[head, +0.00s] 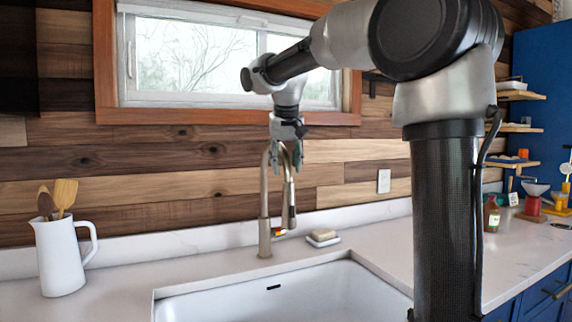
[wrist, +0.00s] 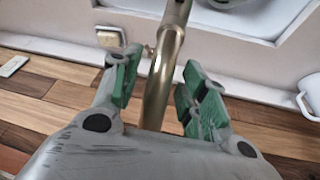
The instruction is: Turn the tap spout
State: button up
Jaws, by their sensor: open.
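The tap (head: 264,225) is a brushed bronze-coloured metal fixture with a tall curved neck, standing behind the sink (head: 250,285). Its spout (head: 288,205) hangs down on the right in the head view. My gripper (head: 285,152) is over the top of the tap's arch, pointing down. In the wrist view my gripper (wrist: 159,76) is open, with its green-padded fingers on either side of the tap's tube (wrist: 164,75). Gaps show between the tube and both pads. The tube's lower end is cut off at the top of the wrist view.
A white jug (head: 62,258) with wooden utensils stands at the left. The wall and window (head: 190,55) are close behind. Bottles and small items (head: 492,214) stand at the far right.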

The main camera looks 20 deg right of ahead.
jog(key=shift+w+f, duration=0.1)
jog(key=shift+f, duration=0.05)
grip_shut()
